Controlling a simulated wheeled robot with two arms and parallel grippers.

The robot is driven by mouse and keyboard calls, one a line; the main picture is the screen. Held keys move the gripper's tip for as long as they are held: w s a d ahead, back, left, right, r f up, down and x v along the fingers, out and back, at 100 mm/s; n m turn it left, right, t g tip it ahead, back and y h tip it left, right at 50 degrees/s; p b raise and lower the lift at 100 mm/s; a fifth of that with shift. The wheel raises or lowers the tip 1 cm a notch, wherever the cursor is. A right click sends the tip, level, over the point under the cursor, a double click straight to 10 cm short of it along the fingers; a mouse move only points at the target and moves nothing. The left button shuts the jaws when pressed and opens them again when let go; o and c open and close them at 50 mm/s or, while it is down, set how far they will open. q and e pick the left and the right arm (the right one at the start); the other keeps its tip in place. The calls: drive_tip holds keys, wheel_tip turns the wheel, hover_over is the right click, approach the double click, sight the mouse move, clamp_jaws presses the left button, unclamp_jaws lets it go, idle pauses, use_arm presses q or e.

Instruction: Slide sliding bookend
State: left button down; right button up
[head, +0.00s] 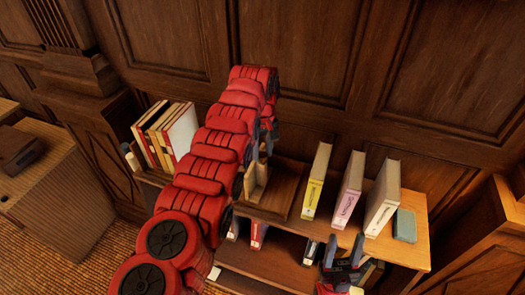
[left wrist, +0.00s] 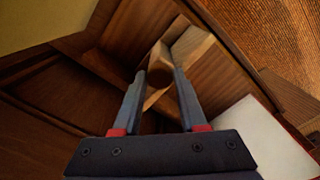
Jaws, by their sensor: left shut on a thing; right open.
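The sliding bookend (head: 257,180) is a pale wooden piece standing on the shelf top, left of a dark wooden tray-like area. My red left arm covers part of it. My left gripper (head: 268,143) is over the bookend, mostly hidden by my arm. In the left wrist view my left gripper (left wrist: 160,78) has its two grey fingers on either side of a wooden part of the bookend (left wrist: 192,45) and is shut on it. My right gripper (head: 343,252) is open and empty, low in front of the shelf.
More books (head: 180,133) stand at left. Panelled wall (head: 300,50) lies close behind.

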idle(0.8)
use_arm(q)
drive_tip(key=shift+d+f, duration=0.1)
drive_tip(key=shift+d, duration=0.05)
drive_tip(key=s+d, duration=0.3)
drive_tip(key=d, duration=0.6)
drive_tip(key=shift+s, duration=0.2)
drive_tip(key=c, duration=0.8)
unclamp_jaws()
drive_tip(key=o, duration=0.3)
drive_tip(key=shift+d, duration=0.1)
drive_tip(key=shift+o, duration=0.2)
